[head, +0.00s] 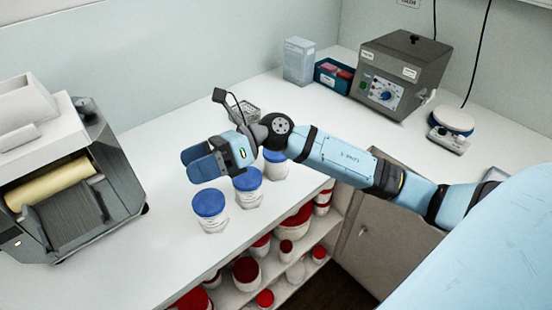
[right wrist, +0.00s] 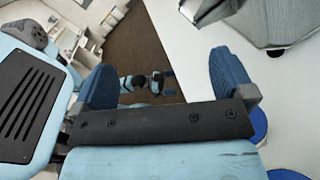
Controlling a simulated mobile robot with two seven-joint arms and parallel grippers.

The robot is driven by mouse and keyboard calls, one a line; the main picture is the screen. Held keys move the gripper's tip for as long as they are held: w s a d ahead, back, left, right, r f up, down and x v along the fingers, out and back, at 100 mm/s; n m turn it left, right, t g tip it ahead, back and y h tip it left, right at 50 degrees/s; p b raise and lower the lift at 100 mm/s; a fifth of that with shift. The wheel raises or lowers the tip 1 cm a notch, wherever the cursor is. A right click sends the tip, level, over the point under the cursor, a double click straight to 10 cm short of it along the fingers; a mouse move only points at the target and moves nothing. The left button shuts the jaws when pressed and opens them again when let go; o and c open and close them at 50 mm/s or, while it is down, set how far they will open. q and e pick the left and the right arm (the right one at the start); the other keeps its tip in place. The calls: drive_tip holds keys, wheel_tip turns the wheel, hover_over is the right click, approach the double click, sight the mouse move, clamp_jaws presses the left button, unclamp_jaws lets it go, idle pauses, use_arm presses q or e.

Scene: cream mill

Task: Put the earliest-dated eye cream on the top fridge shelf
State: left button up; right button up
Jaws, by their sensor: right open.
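Three white jars with blue lids stand in a slanting row on the white counter (head: 130,262) in the head view: a front jar (head: 210,210), a middle jar (head: 248,186) and a back jar (head: 276,164). Their dates are too small to read. My right gripper (head: 206,161) is open and empty, above and behind the front and middle jars, with its blue fingers pointing left. The right wrist view shows its fingers (right wrist: 165,82) wide apart with nothing between them. Two blue lids (right wrist: 258,124) show at that view's right edge. No fridge can be made out.
A roller mill (head: 70,170) stands on the left. A grey box with a dial (head: 402,75), a blue bin (head: 333,77), a carton (head: 299,61) and a small round-topped device (head: 452,122) stand at the back. Red-lidded jars (head: 246,272) fill shelves below the counter.

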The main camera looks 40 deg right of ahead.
sight(276, 162)
drive_tip(key=d+r+m+t+h, duration=0.1)
drive_tip(key=d+m+t+h, duration=0.65)
drive_tip(key=m, duration=0.85)
drive_tip(key=d+m+t+h, duration=0.2)
drive_tip(key=d+m+t, duration=0.2)
drive_tip(key=m+t, duration=0.95)
drive_tip(key=s+d+f+m+g+h, duration=0.7)
drive_tip(key=d+f+m+g+h, duration=0.4)
drive_tip(key=m, duration=0.8)
drive_tip(key=w+f, duration=0.1)
drive_tip(key=w, duration=0.3)
drive_tip(key=w+f+t+y+p, duration=0.1)
drive_tip(key=w+f, duration=0.1)
drive_tip(key=w, duration=0.2)
drive_tip(key=w+f+t, duration=0.1)
drive_tip(key=w+f, duration=0.1)
drive_tip(key=w, duration=0.3)
drive_tip(key=shift+d+f+y+p, duration=0.25)
drive_tip(key=shift+d+p, duration=0.05)
drive_tip(key=shift+d, duration=0.05)
drive_tip(key=shift+s, duration=0.1)
drive_tip(key=c, duration=1)
drive_tip(key=shift+r, duration=0.1)
